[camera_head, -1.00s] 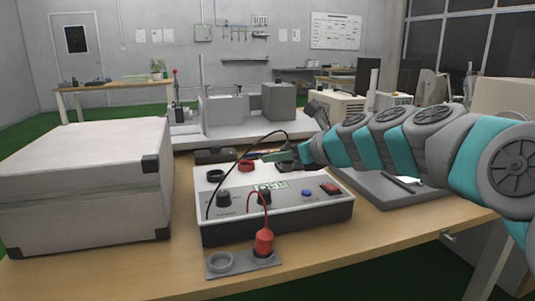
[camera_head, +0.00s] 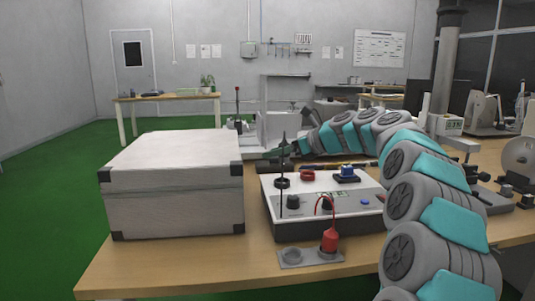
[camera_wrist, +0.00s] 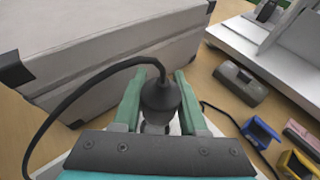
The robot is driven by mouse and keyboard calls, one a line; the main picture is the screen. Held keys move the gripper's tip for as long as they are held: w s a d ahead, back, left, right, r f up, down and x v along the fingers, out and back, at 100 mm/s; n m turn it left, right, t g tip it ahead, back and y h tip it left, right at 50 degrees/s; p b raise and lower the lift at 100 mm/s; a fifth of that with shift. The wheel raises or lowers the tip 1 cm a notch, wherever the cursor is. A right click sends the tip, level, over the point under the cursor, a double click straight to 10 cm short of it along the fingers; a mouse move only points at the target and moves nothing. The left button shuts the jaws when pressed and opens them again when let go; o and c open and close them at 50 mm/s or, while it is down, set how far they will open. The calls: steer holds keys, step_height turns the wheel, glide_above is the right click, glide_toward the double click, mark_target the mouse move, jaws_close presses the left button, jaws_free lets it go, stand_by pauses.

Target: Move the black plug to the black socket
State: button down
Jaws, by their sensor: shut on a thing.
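My gripper (camera_head: 282,153) is shut on the black plug (camera_wrist: 160,96), whose cable loops to the left in the wrist view. In the head view the gripper is above the back left of the white device (camera_head: 340,207). The black socket (camera_head: 282,183), a dark ring on the device top, lies below the gripper. I cannot tell whether plug and socket touch. The green fingers also show in the wrist view (camera_wrist: 158,76), one on each side of the plug. A red socket (camera_head: 307,175) is right of the black one.
A red plug (camera_head: 329,241) stands in the right hole of a grey holder (camera_head: 312,259) in front of the device; its left hole is empty. A large white case (camera_head: 172,205) stands close on the left.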

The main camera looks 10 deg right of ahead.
steer(key=shift+w+a+f, duration=0.15)
steer(key=shift+a, duration=0.1)
step_height(320, 180, down, 6)
steer(key=b, duration=0.7)
steer(key=shift+r, duration=0.3)
stand_by(0.5)
steer(key=shift+f+p, duration=0.1)
steer(key=shift+p, duration=0.55)
steer(key=shift+p, duration=0.8)
steer(key=shift+d+f, duration=0.1)
steer(key=shift+f, duration=0.45)
stand_by(0.6)
steer(key=c, duration=0.7)
jaws_free()
steer(key=shift+c, duration=0.2)
